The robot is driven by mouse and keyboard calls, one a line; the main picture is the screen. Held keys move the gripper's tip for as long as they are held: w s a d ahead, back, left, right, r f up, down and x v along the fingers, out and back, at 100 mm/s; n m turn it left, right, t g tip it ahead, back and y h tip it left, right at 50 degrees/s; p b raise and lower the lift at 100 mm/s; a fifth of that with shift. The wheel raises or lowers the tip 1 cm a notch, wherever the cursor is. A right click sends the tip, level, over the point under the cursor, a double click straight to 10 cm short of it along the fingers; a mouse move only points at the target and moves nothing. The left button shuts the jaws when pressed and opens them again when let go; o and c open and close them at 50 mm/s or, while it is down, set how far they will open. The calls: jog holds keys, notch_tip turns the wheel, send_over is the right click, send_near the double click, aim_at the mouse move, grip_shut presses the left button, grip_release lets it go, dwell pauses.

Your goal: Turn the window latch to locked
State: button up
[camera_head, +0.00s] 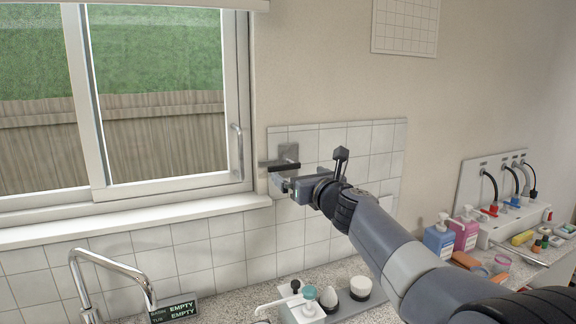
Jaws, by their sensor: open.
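The sliding window (160,95) fills the upper left and looks closed. A slim vertical metal handle (237,150) stands on its right-hand frame. I cannot make out a separate latch or tell its locked or unlocked position. My gripper (271,176) is open, just right of the window frame's lower right corner and in front of the tiled wall. Its fingers point left toward the frame, and nothing shows between them. In the picture a small gap separates them from the handle; the depth between them is unclear.
The white sill (130,220) runs below the window. A curved tap (112,266), a small sign (173,311) and several containers stand below. Bottles (439,238) and hoses are at the right.

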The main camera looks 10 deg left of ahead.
aim_at(285, 165)
jog(key=p+x, duration=0.3)
jog(key=x, duration=0.5)
jog(key=shift+c, duration=0.3)
jog(key=c, duration=1.1)
jog(key=shift+c, duration=0.2)
